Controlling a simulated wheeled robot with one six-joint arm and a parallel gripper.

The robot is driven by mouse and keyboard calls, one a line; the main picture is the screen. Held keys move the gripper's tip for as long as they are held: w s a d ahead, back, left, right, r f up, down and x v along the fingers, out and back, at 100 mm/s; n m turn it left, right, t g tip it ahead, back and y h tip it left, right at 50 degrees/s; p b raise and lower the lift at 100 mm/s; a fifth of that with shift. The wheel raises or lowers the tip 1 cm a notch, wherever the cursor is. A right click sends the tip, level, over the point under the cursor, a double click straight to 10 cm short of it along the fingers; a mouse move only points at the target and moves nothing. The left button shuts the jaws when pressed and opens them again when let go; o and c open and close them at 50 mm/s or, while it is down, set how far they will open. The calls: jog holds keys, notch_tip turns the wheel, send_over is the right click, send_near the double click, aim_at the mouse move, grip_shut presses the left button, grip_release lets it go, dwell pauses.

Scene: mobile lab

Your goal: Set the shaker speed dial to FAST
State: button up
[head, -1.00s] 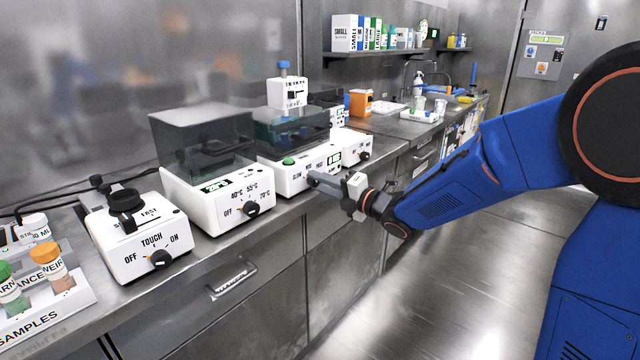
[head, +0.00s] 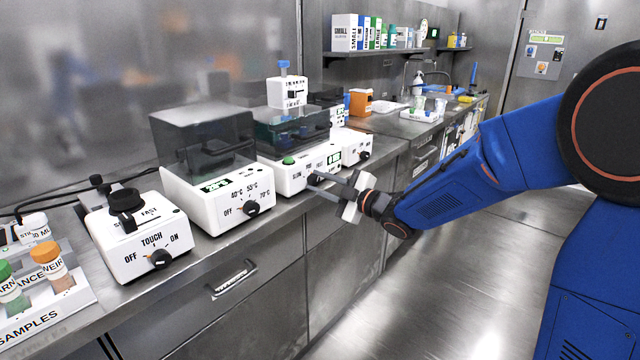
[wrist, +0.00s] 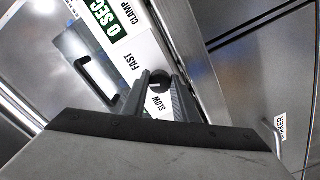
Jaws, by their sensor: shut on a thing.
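The shaker (head: 290,177) is a white box with a smoked lid, a green button and a small green display on the bench. Its black speed dial (wrist: 160,80) shows in the wrist view between my finger tips. The printed words FAST and SLOW can be read near it, FAST farther up and SLOW just below the dial. A pale mark shows on the dial, but I cannot tell exactly which setting it points to. My gripper (head: 314,181) is shut on the dial, with one finger on each side.
A white heater box (head: 215,200) with a dark lid and a temperature dial stands left of the shaker. Farther left is a touch mixer (head: 140,245). Another white device (head: 352,140) stands close on the right. Open floor lies in front of the bench.

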jog(key=m, duration=0.6)
jog(key=shift+f+m, duration=0.15)
jog(key=shift+m, duration=0.15)
dwell(0.4)
jog(key=o, duration=1.1)
jog(key=shift+c, duration=0.2)
jog(key=shift+d, duration=0.1)
jog(key=v, duration=1.7)
jog(key=shift+s, duration=0.2)
jog(key=shift+d, duration=0.1)
